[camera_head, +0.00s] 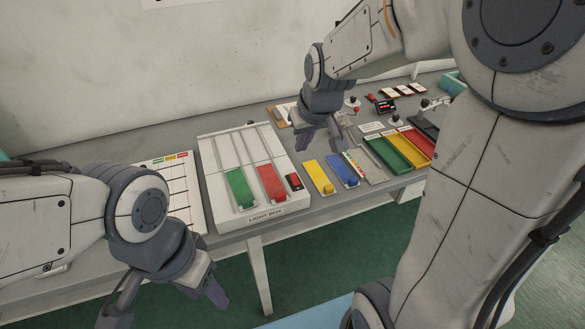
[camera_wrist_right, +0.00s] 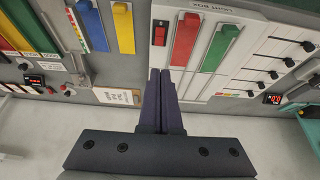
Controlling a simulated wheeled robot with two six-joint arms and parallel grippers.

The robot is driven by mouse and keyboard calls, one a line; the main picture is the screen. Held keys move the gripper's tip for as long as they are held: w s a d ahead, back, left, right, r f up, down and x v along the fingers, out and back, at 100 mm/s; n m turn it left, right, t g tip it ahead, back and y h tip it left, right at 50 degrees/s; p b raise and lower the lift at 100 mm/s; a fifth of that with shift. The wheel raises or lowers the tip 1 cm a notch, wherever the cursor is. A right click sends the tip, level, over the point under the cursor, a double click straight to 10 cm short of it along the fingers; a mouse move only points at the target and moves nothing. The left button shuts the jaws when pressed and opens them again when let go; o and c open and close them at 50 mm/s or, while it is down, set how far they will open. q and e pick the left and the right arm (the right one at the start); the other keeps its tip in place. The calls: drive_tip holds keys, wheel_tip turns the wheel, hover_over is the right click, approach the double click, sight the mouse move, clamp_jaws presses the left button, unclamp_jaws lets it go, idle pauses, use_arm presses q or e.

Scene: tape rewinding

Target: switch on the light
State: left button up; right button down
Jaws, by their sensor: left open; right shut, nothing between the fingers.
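The white light box (camera_head: 250,213) stands on the bench, labelled LIGHT BOX on its front edge, with a green strip (camera_head: 239,188) and a red strip (camera_head: 272,183) on it. Its small red and black switch (camera_head: 294,181) sits at the front right corner. The switch also shows in the right wrist view (camera_wrist_right: 160,33). The panel looks plain white with no clear glow. My right gripper (camera_head: 320,141) is shut and empty above the bench, behind and right of the switch, apart from it. My left gripper (camera_head: 165,302) is open and empty in front of the bench.
A yellow strip (camera_head: 319,177) and a blue strip (camera_head: 342,171) lie right of the light box. Green, yellow and red trays (camera_head: 388,154) stand further right. A white board with lines (camera_head: 176,187) is at the left. The wall closes off the back.

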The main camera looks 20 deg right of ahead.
approach(296, 177)
drive_tip(key=x, duration=0.2)
drive_tip(key=w+x, duration=0.1)
drive_tip(key=x, duration=0.3)
drive_tip(key=shift+w+a+f, duration=0.1)
drive_tip(key=shift+w+a, duration=0.05)
drive_tip(key=shift+w, duration=0.15)
